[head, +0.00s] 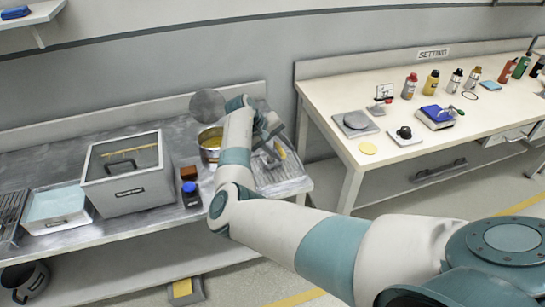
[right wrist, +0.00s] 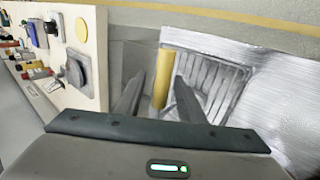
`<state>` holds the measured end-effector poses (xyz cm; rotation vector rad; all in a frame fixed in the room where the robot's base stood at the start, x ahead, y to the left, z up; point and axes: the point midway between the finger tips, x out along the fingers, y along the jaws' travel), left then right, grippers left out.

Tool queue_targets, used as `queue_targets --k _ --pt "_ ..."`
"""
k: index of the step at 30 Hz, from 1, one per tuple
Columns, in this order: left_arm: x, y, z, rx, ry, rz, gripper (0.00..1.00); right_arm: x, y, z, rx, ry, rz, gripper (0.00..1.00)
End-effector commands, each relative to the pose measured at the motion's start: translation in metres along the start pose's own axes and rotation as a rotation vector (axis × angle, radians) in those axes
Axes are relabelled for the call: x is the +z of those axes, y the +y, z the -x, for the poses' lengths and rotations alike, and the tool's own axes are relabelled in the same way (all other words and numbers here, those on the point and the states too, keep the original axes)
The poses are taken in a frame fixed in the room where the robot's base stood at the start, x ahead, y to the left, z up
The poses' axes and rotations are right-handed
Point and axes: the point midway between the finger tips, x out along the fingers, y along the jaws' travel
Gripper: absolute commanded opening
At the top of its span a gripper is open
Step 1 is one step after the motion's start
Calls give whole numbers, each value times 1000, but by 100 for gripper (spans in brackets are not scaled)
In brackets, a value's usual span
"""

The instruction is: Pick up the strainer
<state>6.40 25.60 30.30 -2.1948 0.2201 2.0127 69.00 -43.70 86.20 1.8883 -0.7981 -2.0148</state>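My right gripper (head: 272,152) reaches down over the right end of the grey metal bench, beside a yellow handle (head: 281,152). In the right wrist view the yellow handle (right wrist: 161,78) stands between the two spread fingers (right wrist: 157,98), with gaps showing; I cannot tell whether it touches either one. What the handle joins to is hidden, so I cannot tell if it is the strainer's. A round grey disc (head: 208,105) is upright by the wall behind a metal pot (head: 209,144) with yellow contents; its kind is unclear. My left gripper is not in view.
A slatted grey tray (right wrist: 208,62) lies under the right gripper. A lidded grey box (head: 130,190), a blue-capped jar (head: 191,193) and a pale blue tray (head: 55,207) stand leftward. A cream table (head: 345,130) with several bottles stands right, across a gap.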

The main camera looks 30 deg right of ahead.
Motion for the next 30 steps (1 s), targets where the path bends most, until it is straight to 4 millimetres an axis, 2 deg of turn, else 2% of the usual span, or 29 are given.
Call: queue_targets --k 4,17,21,30 --pt "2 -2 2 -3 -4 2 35 0 0 -6 0 0 1 36" --pt "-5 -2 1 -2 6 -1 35 0 0 -6 0 1 1 36" --pt "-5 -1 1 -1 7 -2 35 0 0 -6 0 1 1 2" --pt "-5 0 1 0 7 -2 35 -1 0 -5 0 2 0 0"
